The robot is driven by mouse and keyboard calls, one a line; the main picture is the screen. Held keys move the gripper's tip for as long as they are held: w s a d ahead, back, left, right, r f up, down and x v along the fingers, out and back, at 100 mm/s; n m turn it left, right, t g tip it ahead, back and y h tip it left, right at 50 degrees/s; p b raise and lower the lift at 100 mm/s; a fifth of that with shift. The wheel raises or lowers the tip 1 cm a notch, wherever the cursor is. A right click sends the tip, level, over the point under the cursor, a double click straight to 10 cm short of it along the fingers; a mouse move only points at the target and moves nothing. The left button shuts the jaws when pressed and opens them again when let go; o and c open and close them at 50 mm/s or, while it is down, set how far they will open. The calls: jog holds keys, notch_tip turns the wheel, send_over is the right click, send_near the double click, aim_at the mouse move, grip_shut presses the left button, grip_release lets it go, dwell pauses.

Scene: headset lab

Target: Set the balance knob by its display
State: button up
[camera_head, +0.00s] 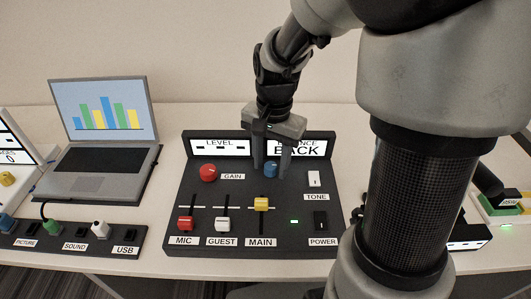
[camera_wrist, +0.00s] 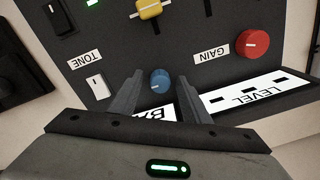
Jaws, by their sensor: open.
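The blue balance knob (camera_head: 271,170) sits on the dark mixing panel (camera_head: 190,240), below the balance display (camera_head: 318,150). The display's title is partly covered by my gripper, and its lower line reads "BACK". My gripper (camera_head: 271,174) is open, pointing down at the knob, with one finger on each side of it. In the wrist view, the blue knob (camera_wrist: 160,80) shows between the two fingertips (camera_wrist: 158,82). A gap shows beside each finger; I cannot tell whether either touches. A pointer mark on the knob is too small to read.
The red gain knob (camera_head: 208,172) is left of my gripper, under the level display (camera_head: 220,147). The white tone switch (camera_head: 314,179) is close on the right. Three sliders and the power switch (camera_head: 320,220) are in front. A laptop (camera_head: 105,115) stands at left.

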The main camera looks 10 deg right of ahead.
aim_at(273, 166)
jog(key=c, duration=1)
jog(key=shift+r+n+p, duration=0.15)
jog(key=shift+n+p, duration=0.35)
jog(key=shift+c, duration=0.2)
jog(key=shift+n+p, duration=0.4)
jog(key=shift+n, duration=0.6)
jog(key=o, duration=1)
jog(key=shift+o, duration=0.2)
notch_tip(273, 166, up, 17)
jog(key=p, duration=0.5)
jog(key=shift+s+d, duration=0.15)
jog(key=shift+d, duration=0.1)
